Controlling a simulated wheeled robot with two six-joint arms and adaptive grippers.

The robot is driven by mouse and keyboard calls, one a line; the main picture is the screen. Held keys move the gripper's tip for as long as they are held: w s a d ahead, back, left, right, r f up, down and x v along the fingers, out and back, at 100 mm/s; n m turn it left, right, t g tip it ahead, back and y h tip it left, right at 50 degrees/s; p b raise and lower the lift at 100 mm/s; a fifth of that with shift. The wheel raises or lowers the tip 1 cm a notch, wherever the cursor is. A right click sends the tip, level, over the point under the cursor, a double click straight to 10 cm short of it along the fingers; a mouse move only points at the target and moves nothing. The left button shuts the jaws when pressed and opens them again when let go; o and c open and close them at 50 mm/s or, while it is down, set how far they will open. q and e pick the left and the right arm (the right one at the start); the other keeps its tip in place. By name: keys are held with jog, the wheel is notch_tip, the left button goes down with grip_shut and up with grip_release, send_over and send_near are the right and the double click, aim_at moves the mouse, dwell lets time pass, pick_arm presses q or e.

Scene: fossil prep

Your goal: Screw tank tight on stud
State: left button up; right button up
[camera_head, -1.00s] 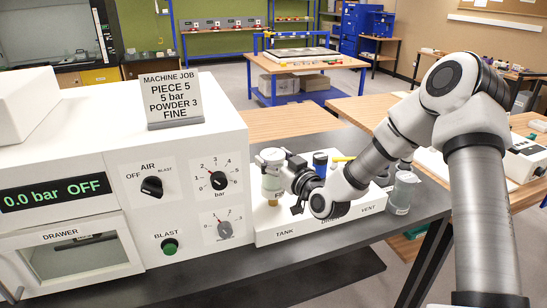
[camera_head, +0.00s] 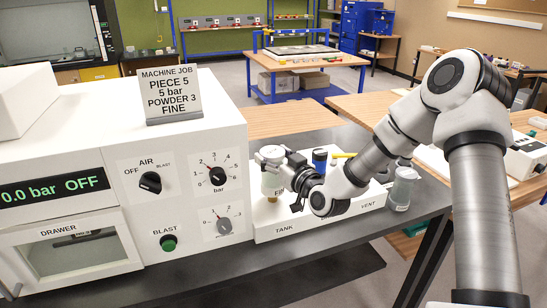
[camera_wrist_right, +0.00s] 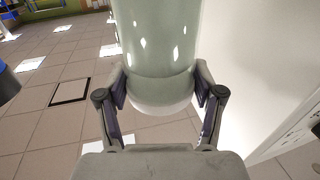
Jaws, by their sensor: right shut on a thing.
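The tank (camera_head: 272,184) is a pale greenish jar with a light cap, upright above the TANK label on the white station block (camera_head: 290,228). A brass-coloured piece (camera_head: 272,199) shows below it, most likely the stud; whether the tank touches it I cannot tell. My right gripper (camera_head: 284,172) is shut on the tank from the right side. In the right wrist view the tank (camera_wrist_right: 157,45) stands between the two fingers (camera_wrist_right: 160,88), which press its sides near its rounded white end. My left gripper is not in view.
The white blasting machine (camera_head: 190,190) stands close left of the tank, with knobs and a display reading 0.0 bar OFF. A blue-capped container (camera_head: 319,160) stands behind my right wrist. A grey jar (camera_head: 402,188) stands at the block's right end.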

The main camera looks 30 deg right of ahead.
jog(key=shift+f+b, duration=1)
jog(key=shift+f, duration=0.2)
jog(key=shift+f, duration=0.1)
dwell(0.9)
jog(key=o, duration=1.8)
jog(key=shift+c, duration=0.2)
jog(key=s+p, duration=0.3)
jog(key=s, duration=0.5)
jog(key=shift+p, duration=0.4)
